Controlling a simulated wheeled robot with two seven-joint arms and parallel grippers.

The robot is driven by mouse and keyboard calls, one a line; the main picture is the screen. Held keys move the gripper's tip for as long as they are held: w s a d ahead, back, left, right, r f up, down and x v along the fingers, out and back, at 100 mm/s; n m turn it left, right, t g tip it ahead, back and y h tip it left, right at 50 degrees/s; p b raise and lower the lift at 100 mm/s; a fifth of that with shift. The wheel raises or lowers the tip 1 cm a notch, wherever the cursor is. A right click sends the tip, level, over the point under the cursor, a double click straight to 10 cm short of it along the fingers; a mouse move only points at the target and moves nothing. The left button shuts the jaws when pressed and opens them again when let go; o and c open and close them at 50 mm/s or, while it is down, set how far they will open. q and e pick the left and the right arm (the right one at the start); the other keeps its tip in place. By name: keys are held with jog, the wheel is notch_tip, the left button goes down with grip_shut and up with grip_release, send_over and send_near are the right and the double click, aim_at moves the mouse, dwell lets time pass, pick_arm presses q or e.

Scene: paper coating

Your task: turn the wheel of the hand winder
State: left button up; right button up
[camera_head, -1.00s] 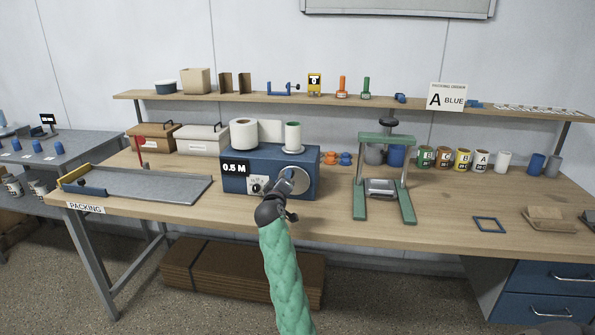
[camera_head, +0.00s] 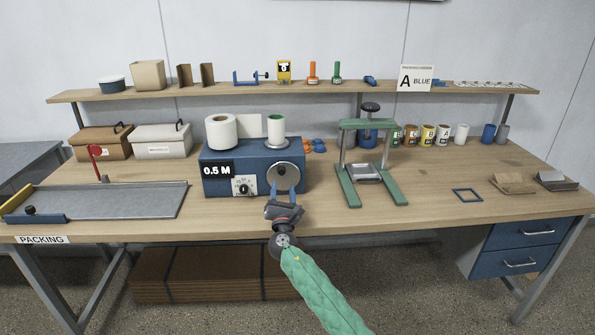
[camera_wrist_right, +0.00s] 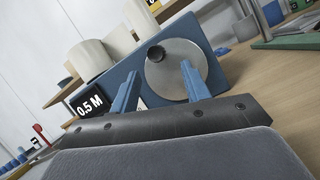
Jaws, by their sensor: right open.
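The hand winder (camera_head: 225,160) is a blue box on the workbench with a "0.5 M" label, a small dial and a white roll on top. Its wheel (camera_head: 284,177) is a grey metal disc on the front face, partly behind my gripper in the head view. In the right wrist view the wheel (camera_wrist_right: 185,75) shows with a dark knob (camera_wrist_right: 156,53) near its upper left edge. My right gripper (camera_head: 283,187) is open, its two blue fingers pointing at the wheel. In the wrist view the fingers (camera_wrist_right: 158,82) frame the wheel's lower part, with nothing between them. My left gripper is not in view.
A green press (camera_head: 367,125) stands right of the winder. A grey tray board (camera_head: 110,200) with a red flag lies at the left. Cans (camera_head: 427,135) line the back right. A shelf (camera_head: 430,91) runs behind. The bench front between press and blue frame (camera_head: 467,195) is clear.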

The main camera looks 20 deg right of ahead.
aim_at(282, 174)
pick_arm(q)
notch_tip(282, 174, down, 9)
jog(key=p, duration=0.2)
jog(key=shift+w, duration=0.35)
pick_arm(e)
jog(key=shift+w+d+r+n, duration=0.3)
jog(key=shift+w+r+n, duration=0.3)
jog(key=shift+w, duration=0.55)
jog(key=shift+w+d+r+n, duration=0.3)
jog(key=shift+w+r+n, duration=0.3)
jog(key=shift+w, duration=0.55)
jog(key=shift+w+d+r+n, duration=0.3)
jog(key=shift+w+r+n, duration=0.25)
jog(key=shift+w, duration=0.6)
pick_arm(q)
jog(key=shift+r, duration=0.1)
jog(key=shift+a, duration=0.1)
pick_arm(e)
jog(key=shift+f, duration=0.1)
jog(key=c, duration=1)
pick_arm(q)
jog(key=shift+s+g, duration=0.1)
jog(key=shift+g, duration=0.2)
